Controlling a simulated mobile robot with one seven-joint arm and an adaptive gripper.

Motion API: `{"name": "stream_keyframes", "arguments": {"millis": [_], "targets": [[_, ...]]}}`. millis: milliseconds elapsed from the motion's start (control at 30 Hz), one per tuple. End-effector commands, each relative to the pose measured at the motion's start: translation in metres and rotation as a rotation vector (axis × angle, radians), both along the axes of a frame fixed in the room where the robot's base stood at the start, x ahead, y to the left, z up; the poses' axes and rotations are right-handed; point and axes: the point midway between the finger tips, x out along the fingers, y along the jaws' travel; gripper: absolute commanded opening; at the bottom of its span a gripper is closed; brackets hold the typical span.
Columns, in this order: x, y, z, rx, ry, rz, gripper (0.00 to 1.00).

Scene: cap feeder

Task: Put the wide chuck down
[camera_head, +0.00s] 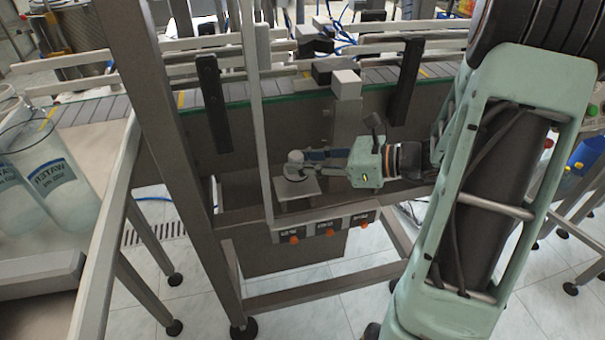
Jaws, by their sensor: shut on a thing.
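My gripper (304,158) reaches in from the right, with its fingers pointing left. It is shut on the wide chuck (293,172), a small pale grey round piece at the fingertips. The chuck is over a light flat plate (299,190) on the machine's lower ledge. I cannot tell whether the chuck touches the plate. The fingers hide part of the chuck.
A grey frame post (170,120) and a thin upright bar (256,130) stand close to the left of the plate. A conveyor (105,108) runs behind. A panel with orange knobs (325,230) is below. Large water bottles (50,175) stand left.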

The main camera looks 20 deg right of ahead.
Motion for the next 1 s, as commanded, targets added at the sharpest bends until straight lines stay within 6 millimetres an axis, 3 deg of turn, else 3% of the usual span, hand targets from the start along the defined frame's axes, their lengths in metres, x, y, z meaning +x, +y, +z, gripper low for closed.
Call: {"name": "stream_keyframes", "arguments": {"millis": [100, 200, 567, 600, 733, 1000], "targets": [[0.002, 0.0, -0.023, 0.003, 0.004, 0.0, 0.0], [0.002, 0.0, -0.033, 0.002, 0.003, 0.0, 0.0], [0.001, 0.0, -0.036, 0.0, 0.0, 0.0, 0.0], [0.001, 0.0, -0.036, -0.001, 0.001, 0.0, 0.25], [0.001, 0.0, -0.035, -0.001, 0.001, 0.0, 0.4], [0.001, 0.0, -0.035, -0.001, 0.001, 0.0, 0.41]]}}
